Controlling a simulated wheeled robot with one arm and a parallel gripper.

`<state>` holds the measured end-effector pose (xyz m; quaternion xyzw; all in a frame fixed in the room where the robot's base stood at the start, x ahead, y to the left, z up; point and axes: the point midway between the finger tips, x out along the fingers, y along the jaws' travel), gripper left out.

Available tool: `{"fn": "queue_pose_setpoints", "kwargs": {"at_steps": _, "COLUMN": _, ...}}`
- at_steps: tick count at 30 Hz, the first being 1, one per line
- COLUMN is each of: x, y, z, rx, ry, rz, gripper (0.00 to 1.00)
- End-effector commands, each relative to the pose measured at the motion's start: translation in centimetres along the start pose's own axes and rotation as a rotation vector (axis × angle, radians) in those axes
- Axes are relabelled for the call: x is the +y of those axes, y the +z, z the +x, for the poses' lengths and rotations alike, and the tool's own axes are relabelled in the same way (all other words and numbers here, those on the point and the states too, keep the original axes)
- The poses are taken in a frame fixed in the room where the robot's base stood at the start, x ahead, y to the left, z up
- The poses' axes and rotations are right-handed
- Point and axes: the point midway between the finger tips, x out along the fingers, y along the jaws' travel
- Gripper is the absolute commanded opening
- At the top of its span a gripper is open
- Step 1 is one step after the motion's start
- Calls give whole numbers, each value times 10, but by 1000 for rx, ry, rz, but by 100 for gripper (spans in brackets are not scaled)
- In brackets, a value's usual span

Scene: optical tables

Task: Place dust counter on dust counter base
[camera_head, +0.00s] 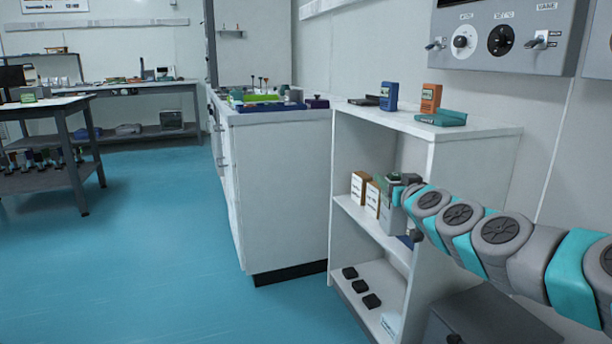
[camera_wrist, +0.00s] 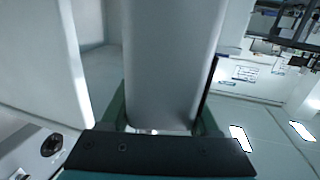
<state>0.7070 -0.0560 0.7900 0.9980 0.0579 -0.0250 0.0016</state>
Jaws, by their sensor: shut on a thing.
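My gripper (camera_wrist: 164,108) is shut on a pale grey, smooth-sided thing (camera_wrist: 172,55), probably the dust counter. It fills the middle of the wrist view between the dark green fingers, and its far end is out of frame. In the head view my gripper (camera_head: 394,182) is at the middle level of the white shelf unit, beside small boxes; the held thing is hardly readable there. On the unit's top, a blue device (camera_head: 388,96) stands by a flat black base (camera_head: 364,101). An orange device (camera_head: 430,98) stands by a flat green base (camera_head: 441,118). Which base is the dust counter's I cannot tell.
The white shelf unit (camera_head: 478,133) has boxes (camera_head: 358,187) on its middle shelf and small black blocks (camera_head: 360,286) below. A white cabinet (camera_head: 280,190) adjoins it on the left. A control panel (camera_head: 505,38) hangs above right. Blue floor (camera_head: 150,260) is clear at left.

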Motion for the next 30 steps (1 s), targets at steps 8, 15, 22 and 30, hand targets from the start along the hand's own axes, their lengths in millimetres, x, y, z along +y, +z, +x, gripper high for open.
{"fn": "queue_pose_setpoints", "kwargs": {"at_steps": 8, "x": -30, "y": 87, "z": 50, "rx": -6, "ry": 65, "rz": 2, "gripper": 0}}
{"fn": "queue_pose_setpoints", "kwargs": {"at_steps": 15, "x": -46, "y": 133, "z": 77, "rx": -3, "ry": 105, "rz": 3, "gripper": 0}}
{"fn": "queue_pose_setpoints", "kwargs": {"at_steps": 22, "x": -47, "y": 138, "z": 82, "rx": 4, "ry": 117, "rz": 1, "gripper": 0}}
{"fn": "queue_pose_setpoints", "kwargs": {"at_steps": 30, "x": -47, "y": 139, "z": 82, "rx": 1, "ry": 116, "rz": 2, "gripper": 0}}
